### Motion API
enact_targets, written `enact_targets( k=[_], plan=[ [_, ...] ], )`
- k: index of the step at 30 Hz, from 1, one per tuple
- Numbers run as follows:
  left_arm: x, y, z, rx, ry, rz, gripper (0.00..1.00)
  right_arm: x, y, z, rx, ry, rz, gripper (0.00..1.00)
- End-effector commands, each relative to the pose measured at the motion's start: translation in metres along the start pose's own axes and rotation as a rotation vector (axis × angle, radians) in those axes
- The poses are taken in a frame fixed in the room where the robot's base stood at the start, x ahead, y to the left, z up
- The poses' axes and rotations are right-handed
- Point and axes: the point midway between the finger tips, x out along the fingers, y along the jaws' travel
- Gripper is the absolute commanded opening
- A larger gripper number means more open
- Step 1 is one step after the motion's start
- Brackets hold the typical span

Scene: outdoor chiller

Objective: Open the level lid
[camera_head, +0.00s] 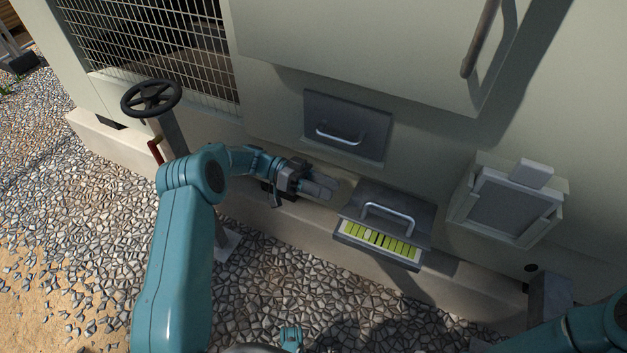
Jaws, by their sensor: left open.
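A dark grey lid (388,208) with a silver bar handle (387,217) is on the low front of the pale cabinet. Below its lower edge a yellow-green marked strip (380,241) shows in a grey housing. Whether the lid is raised is hard to tell. My left gripper (326,188) is just left of this lid, its fingers pointing right towards it.
A similar grey flap (345,127) with a handle is on the wall above. A grey framed panel (507,207) is to the right. A black handwheel (151,98) on a post stands at the left. Gravel (290,285) lies in front.

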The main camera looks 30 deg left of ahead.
Motion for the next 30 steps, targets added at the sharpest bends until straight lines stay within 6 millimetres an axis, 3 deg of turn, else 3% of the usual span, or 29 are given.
enact_targets(
  k=[6, 15, 16, 19, 20, 26, 30],
  plan=[
    [-0.027, 0.000, 0.001, -0.001, 0.000, -0.002, 0.42, 0.000, 0.000, 0.000, 0.000, 0.000, 0.000, 0.43],
    [-0.031, 0.000, 0.000, -0.001, 0.000, 0.001, 0.42, 0.000, 0.000, 0.000, 0.000, 0.000, 0.000, 0.43],
    [-0.031, 0.000, 0.000, -0.001, 0.000, 0.001, 0.39, 0.000, 0.000, 0.000, 0.000, 0.000, 0.000, 0.43],
    [-0.031, 0.000, 0.000, -0.001, 0.000, 0.001, 0.06, 0.000, 0.000, 0.000, 0.000, 0.000, 0.000, 0.43],
    [-0.031, 0.000, 0.000, -0.001, 0.000, 0.000, 0.00, 0.000, 0.000, 0.000, 0.000, 0.000, 0.000, 0.43],
    [-0.029, 0.000, -0.004, 0.017, 0.028, -0.008, 0.00, 0.000, 0.000, 0.000, 0.000, 0.000, 0.000, 0.43],
    [-0.023, 0.001, -0.018, 0.072, 0.115, -0.040, 0.00, 0.002, 0.001, -0.001, 0.001, 0.001, 0.000, 0.43]
  ],
)
